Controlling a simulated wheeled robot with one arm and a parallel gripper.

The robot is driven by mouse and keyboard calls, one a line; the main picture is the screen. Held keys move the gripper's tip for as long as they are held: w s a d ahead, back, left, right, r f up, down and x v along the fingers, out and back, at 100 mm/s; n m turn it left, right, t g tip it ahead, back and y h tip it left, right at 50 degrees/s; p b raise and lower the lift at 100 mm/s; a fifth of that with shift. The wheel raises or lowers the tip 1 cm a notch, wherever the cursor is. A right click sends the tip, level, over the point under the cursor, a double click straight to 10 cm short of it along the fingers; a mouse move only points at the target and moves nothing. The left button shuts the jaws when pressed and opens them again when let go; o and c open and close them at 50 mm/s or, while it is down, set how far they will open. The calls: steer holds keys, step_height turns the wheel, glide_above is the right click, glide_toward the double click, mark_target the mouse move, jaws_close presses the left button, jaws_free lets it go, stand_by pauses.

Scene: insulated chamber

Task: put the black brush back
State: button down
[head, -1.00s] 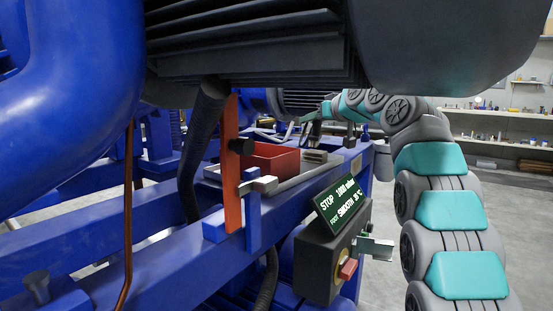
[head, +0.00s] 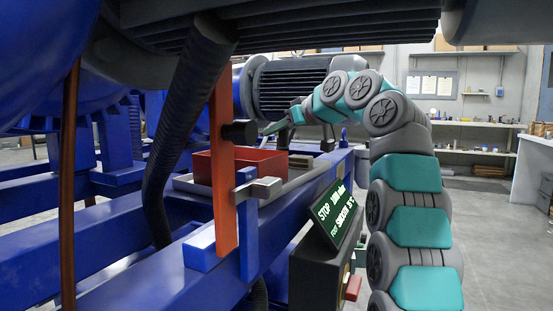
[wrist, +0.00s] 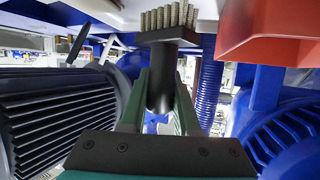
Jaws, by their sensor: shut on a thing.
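The black brush (wrist: 160,92) is between the two green fingers of my gripper (wrist: 163,76) in the wrist view. Its dark handle lies between the fingers, and its grey-brown bristles (wrist: 169,17) show beyond the fingertips at the top. My gripper is shut on it. In the head view my gripper (head: 276,126) is small, behind the orange bar and above the tray area. I cannot clearly make out the held brush there. I cannot tell whether the brush touches the surface beyond it.
A red box (head: 262,168) sits on a grey tray (head: 185,184) on the blue frame, also at the upper right in the wrist view (wrist: 265,30). An orange upright bar (head: 224,180) with a black knob stands in front. A ribbed motor (head: 287,85) is behind. A dark hose (head: 180,140) hangs left.

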steer(key=shift+f+b, duration=1.55)
steer(key=shift+f, duration=0.45)
steer(key=shift+f, duration=0.15)
steer(key=c, duration=0.6)
jaws_free()
steer(key=shift+c, duration=0.2)
steer(key=shift+r, duration=0.25)
steer(key=v, duration=1.2)
steer(key=shift+b, duration=0.35)
